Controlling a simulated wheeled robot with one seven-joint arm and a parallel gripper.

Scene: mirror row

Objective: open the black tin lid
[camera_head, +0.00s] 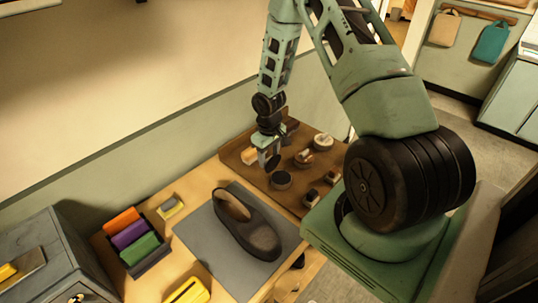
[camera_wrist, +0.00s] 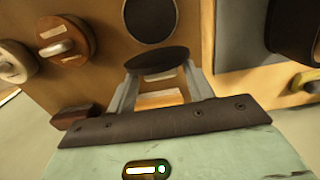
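A round dark tin (camera_head: 281,180) stands on the brown board in the head view. In the wrist view it shows as a dark circle with a thin pale rim (camera_wrist: 152,18), and its inside looks dark. My gripper (camera_head: 268,160) is over the board, just behind and left of this tin. The lid's underside is hidden.
A brown tin (camera_head: 304,158) and a white tin (camera_head: 323,141) stand right of the dark tin, with small dark blocks nearer. A grey mat (camera_head: 199,232) with a dark shoe (camera_head: 246,224) lies to the left. A box of coloured items (camera_head: 133,240) stands farther left.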

